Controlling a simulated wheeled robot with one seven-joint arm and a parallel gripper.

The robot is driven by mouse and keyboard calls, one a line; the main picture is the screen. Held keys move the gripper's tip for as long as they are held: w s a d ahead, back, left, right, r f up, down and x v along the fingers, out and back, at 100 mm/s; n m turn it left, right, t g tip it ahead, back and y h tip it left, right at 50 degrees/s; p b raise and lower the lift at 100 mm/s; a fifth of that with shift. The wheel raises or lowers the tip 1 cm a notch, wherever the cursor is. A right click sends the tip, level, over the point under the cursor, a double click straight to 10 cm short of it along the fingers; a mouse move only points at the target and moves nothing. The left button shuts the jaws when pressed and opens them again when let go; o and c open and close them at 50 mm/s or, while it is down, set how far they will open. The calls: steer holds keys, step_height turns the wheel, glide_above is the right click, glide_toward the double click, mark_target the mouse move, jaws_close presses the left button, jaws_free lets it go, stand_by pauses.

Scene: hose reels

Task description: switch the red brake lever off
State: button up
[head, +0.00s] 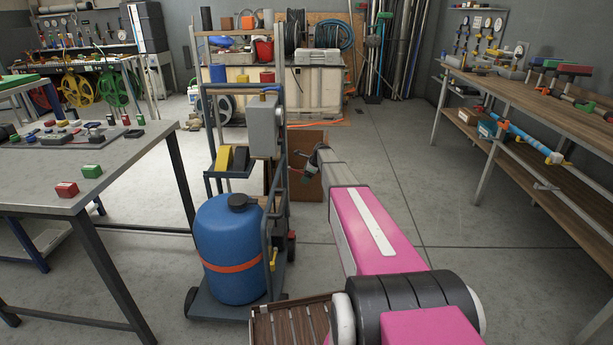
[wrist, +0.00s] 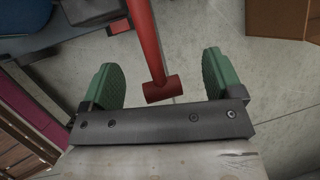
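The red brake lever (wrist: 147,42) shows in the wrist view as a red rod coming down from the top edge. It ends in a short red crossbar at the middle of the picture. My gripper (wrist: 160,80) is open, with one green-padded finger on each side of the crossbar and a visible gap on both sides. Whether the crossbar is level with the fingertips in depth is unclear. In the head view my gripper (head: 308,165) is small, beside the right side of a dark cart (head: 271,215). I cannot make out the lever in the head view.
The cart carries a blue tank (head: 231,250) with an orange band and a grey box (head: 263,128). A brown cardboard panel (head: 308,190) stands behind my gripper. A grey table (head: 80,175) is at left and a wooden workbench (head: 520,95) at right. Open floor lies between cart and workbench.

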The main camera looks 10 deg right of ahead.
steer(key=shift+r, duration=0.1)
steer(key=v, duration=1)
steer(key=shift+s+r, duration=0.2)
steer(key=shift+r, duration=0.1)
steer(key=shift+d, duration=0.15)
steer(key=s+a+f+n+g+h, duration=0.1)
steer(key=s+a+n, duration=0.3)
steer(key=s, duration=1.1)
steer(key=s+a+f+n+g+h, duration=0.1)
steer(key=s+a+n, duration=0.3)
steer(key=s+n, duration=0.6)
steer(key=s+a+f+n+g+h, duration=0.1)
steer(key=s+n, duration=0.6)
steer(key=s, duration=1.5)
step_height(320, 180, down, 2)
steer(key=a+h, duration=0.1)
steer(key=a, duration=0.2)
steer(key=shift+n+g+h, duration=0.3)
